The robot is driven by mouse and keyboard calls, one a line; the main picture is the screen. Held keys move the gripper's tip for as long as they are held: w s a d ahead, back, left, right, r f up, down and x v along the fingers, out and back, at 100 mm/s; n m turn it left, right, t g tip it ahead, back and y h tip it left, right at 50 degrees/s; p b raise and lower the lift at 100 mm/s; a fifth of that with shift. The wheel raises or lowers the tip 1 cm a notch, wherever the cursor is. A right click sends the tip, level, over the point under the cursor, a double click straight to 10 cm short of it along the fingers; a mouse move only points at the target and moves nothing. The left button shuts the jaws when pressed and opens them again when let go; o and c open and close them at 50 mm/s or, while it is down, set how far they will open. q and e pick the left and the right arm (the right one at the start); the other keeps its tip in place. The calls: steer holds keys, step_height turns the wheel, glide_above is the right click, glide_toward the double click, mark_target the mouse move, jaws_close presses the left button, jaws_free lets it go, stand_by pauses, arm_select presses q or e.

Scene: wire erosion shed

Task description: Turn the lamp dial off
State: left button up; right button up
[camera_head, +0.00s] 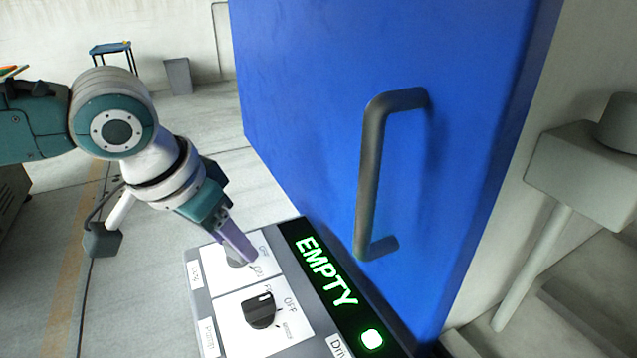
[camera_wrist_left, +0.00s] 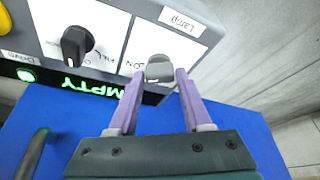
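The lamp dial is a grey knob on a white plate; in the left wrist view the dial (camera_wrist_left: 158,68) sits below a label (camera_wrist_left: 181,22) reading "Lamp". In the head view the lamp dial (camera_head: 233,260) is mostly hidden behind my gripper. My left gripper (camera_head: 241,246) reaches down to it from the upper left. In the left wrist view the left gripper's purple fingers (camera_wrist_left: 159,78) are apart, with tips on either side of the dial and a small gap showing at each side. My right gripper is in neither view.
A black dial (camera_head: 260,311) sits beside the lamp dial on the control panel (camera_head: 285,352). A green "EMPTY" display (camera_head: 325,271) runs along the panel. A blue door (camera_head: 310,100) with a dark handle (camera_head: 371,175) stands behind it. Open floor lies to the left.

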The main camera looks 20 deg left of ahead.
arm_select(q)
jaws_close()
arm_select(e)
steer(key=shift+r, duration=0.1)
